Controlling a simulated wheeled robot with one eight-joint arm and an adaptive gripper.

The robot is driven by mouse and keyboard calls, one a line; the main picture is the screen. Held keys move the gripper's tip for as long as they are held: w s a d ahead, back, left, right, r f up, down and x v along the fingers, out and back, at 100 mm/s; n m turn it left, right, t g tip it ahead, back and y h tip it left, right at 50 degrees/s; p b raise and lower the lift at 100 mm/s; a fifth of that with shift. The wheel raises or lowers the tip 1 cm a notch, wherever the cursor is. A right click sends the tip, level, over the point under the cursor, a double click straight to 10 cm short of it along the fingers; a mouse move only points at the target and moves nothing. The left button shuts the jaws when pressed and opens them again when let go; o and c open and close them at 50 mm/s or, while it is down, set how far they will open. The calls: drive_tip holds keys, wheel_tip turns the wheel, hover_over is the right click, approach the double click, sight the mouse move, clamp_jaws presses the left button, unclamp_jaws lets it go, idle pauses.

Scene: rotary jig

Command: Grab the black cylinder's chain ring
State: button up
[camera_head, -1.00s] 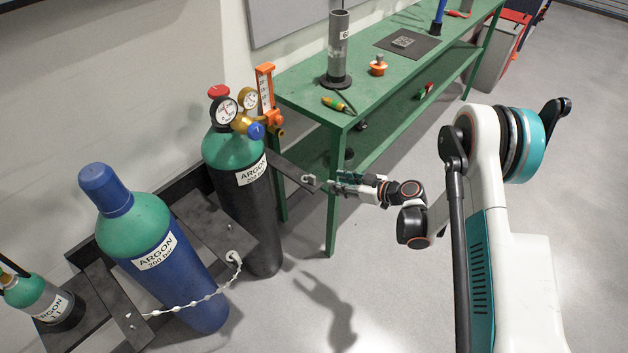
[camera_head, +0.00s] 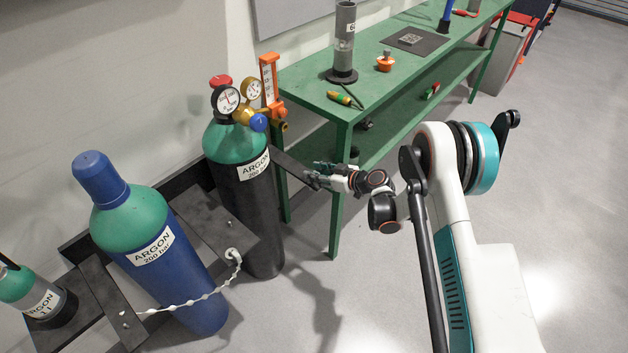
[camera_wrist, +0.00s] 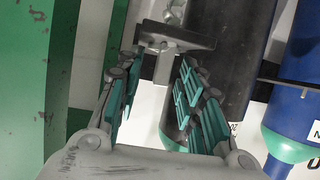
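The black cylinder (camera_head: 254,205) with a green shoulder stands upright in the rack, left of the green bench. It also shows in the wrist view (camera_wrist: 232,45). A dark flat bar (camera_head: 290,168) reaches right from it. In the wrist view, a small grey ring-like piece (camera_wrist: 163,68) sits at a dark bar end (camera_wrist: 178,42), between my fingertips. I cannot make out its opening. My gripper (camera_head: 318,178) is at the bar's right end, which it partly hides. In the wrist view my gripper (camera_wrist: 158,62) is open, its teal-padded fingers apart on either side of the grey piece.
A blue argon cylinder (camera_head: 180,270) stands left, with a white chain (camera_head: 190,303) across its front. A gauge regulator (camera_head: 240,108) tops the black cylinder. The green bench (camera_head: 310,85) and its leg (camera_head: 336,200) are close behind my gripper. Floor at right is open.

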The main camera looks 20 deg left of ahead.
clamp_jaws()
drive_tip(key=shift+r, duration=0.15)
